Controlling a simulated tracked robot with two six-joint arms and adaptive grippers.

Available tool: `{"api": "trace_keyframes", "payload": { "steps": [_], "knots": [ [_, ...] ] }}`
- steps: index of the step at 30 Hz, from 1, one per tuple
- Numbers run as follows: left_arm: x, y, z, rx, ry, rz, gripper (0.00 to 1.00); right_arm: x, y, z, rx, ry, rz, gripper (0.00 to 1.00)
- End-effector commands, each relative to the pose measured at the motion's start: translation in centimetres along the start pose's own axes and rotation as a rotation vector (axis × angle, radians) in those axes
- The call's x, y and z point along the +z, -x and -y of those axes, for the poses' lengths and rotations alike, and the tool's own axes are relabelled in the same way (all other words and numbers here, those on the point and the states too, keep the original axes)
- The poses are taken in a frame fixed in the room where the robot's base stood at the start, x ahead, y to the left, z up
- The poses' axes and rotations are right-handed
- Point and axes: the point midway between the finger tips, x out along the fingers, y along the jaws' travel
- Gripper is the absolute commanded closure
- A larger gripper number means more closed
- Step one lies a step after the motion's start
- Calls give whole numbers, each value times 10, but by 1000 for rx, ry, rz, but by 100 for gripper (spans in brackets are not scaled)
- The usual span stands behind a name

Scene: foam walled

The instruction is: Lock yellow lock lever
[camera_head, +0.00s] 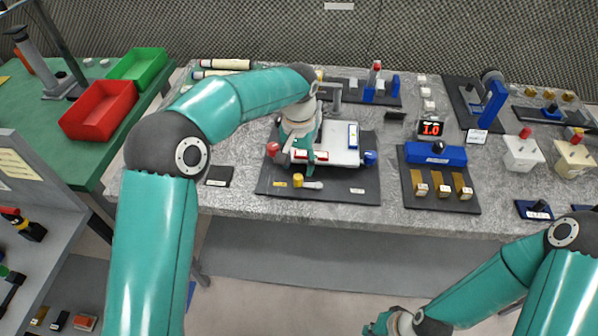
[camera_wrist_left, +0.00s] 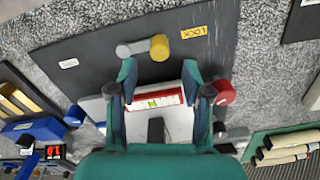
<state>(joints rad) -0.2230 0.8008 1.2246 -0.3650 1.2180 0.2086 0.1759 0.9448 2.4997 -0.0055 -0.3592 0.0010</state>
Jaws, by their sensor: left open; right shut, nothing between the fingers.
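The yellow lock lever (camera_head: 298,181) is a yellow knob with a grey arm, on the front part of a dark board (camera_head: 345,194). In the left wrist view the yellow knob (camera_wrist_left: 159,47) shows with its grey arm (camera_wrist_left: 131,49) pointing left and a yellow label (camera_wrist_left: 194,32) on its right. My left gripper (camera_head: 302,160) is over the white fixture behind the lever; in the wrist view its open fingers (camera_wrist_left: 163,95) stand either side of a red-and-white label strip, apart from the lever. My right gripper (camera_head: 378,326) is low at the bottom edge, away from the table, shut and empty.
A red knob (camera_head: 272,149) and a blue knob (camera_head: 370,157) flank the white fixture (camera_head: 340,142). A blue block with brass pieces (camera_head: 436,154) stands to the right. Red (camera_head: 98,110) and green (camera_head: 138,66) bins sit on the left table.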

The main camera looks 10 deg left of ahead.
Motion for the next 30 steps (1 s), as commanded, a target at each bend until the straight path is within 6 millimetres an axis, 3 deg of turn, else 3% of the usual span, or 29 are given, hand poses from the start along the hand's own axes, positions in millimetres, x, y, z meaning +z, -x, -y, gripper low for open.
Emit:
{"api": "trace_keyframes", "payload": {
  "steps": [6,12,30],
  "knots": [
    [-1,44,0,1,0,-5,51,0,0,0,0,0,0,100],
    [-1,66,0,0,-1,-2,51,0,0,0,0,0,0,100],
    [0,70,0,1,-1,0,51,0,0,0,0,0,0,100]
  ]
}}
